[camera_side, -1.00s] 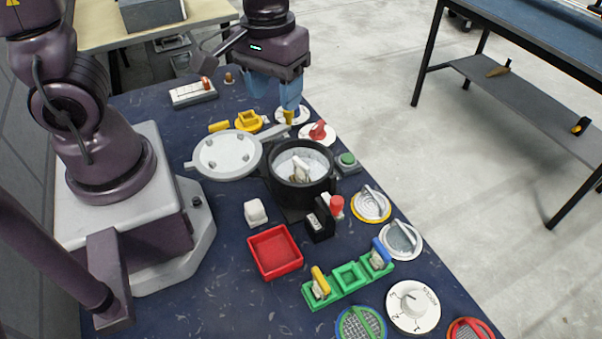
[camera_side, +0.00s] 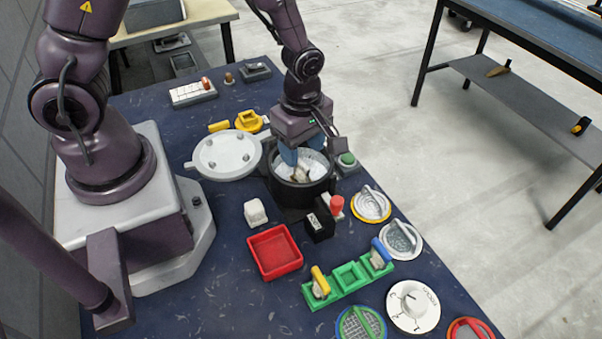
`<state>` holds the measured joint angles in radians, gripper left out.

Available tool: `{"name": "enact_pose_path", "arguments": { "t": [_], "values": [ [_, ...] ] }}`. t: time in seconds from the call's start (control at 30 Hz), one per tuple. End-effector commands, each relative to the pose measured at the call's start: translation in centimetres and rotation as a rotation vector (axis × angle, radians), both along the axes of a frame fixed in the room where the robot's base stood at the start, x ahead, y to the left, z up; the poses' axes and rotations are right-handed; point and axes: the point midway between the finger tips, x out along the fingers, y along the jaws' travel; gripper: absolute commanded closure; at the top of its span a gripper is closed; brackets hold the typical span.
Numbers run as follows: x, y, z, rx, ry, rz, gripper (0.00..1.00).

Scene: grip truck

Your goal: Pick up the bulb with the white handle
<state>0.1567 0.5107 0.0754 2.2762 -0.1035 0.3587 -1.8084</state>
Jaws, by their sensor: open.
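The bulb with the white handle (camera_side: 300,174) sits inside the round black pot (camera_side: 303,197), which has a pale inner surface. My gripper (camera_side: 303,160) is over the pot's mouth with its blue fingers apart and pointing down. The fingers are right at the bulb and hide its upper part. I cannot tell whether they touch it or how far they reach around it.
The pot's grey lid (camera_side: 226,155) lies open to the left. A red tray (camera_side: 275,252), a white block (camera_side: 255,212) and a black switch box with a red knob (camera_side: 337,204) stand nearby. A green holder (camera_side: 349,275) carries yellow-handled and blue-handled bulbs.

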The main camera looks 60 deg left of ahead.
Motion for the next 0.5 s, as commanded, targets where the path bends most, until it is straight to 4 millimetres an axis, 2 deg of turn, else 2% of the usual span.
{"name": "enact_pose_path", "arguments": {
  "t": [0.1, 0.27, 0.5],
  "values": [
    [0.0, 0.0, -1.3, 0.0, 0.001, 0.001, 0.48],
    [0.0, 0.1, -2.1, 0.0, 0.001, 0.0, 0.48],
    [0.0, 0.6, -5.5, -0.001, 0.004, -0.001, 0.48]
  ]
}}
